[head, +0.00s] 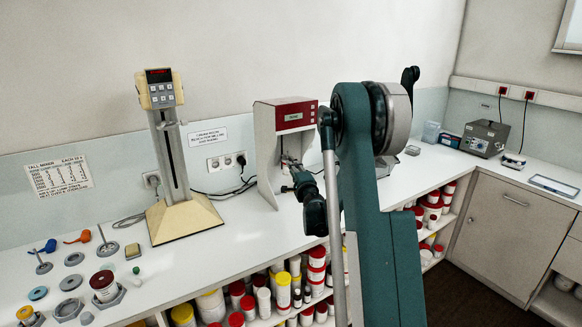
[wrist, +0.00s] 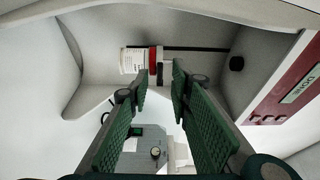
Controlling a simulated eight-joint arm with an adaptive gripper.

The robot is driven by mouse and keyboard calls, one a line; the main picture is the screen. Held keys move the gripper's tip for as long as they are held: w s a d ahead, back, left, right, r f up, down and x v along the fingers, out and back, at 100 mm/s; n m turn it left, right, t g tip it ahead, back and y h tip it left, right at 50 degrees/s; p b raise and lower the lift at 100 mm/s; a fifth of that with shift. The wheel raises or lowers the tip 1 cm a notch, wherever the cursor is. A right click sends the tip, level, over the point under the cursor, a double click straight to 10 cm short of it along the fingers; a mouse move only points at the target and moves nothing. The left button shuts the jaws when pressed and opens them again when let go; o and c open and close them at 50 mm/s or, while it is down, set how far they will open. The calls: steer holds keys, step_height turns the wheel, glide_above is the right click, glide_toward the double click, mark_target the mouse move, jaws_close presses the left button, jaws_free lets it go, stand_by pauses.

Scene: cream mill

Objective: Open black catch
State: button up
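The white machine housing (head: 265,150) with a red front panel (head: 295,115) stands on the bench. My gripper (head: 290,170) reaches into its open bay. In the wrist view, my gripper (wrist: 158,82) is open, with a gap between its green padded fingers. Beyond the fingertips a white-labelled jar (wrist: 133,61) with a red lid (wrist: 153,60) sits against a grey part. A thin black bar (wrist: 205,48) runs behind it. A round black knob (wrist: 236,63) sits on the housing wall, apart from my fingers. I cannot tell which black part is the catch. My arm hides part of the bay in the head view.
A cream stand mixer (head: 175,160) stands left of the housing. Loose lids, tools and a red-topped jar (head: 105,285) lie at the bench's left end. Shelves of jars (head: 283,290) fill the space below. A grey instrument (head: 485,138) stands far right. Bench between mixer and housing is mostly clear.

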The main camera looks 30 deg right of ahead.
steer(key=shift+x, duration=2.5)
jaws_close()
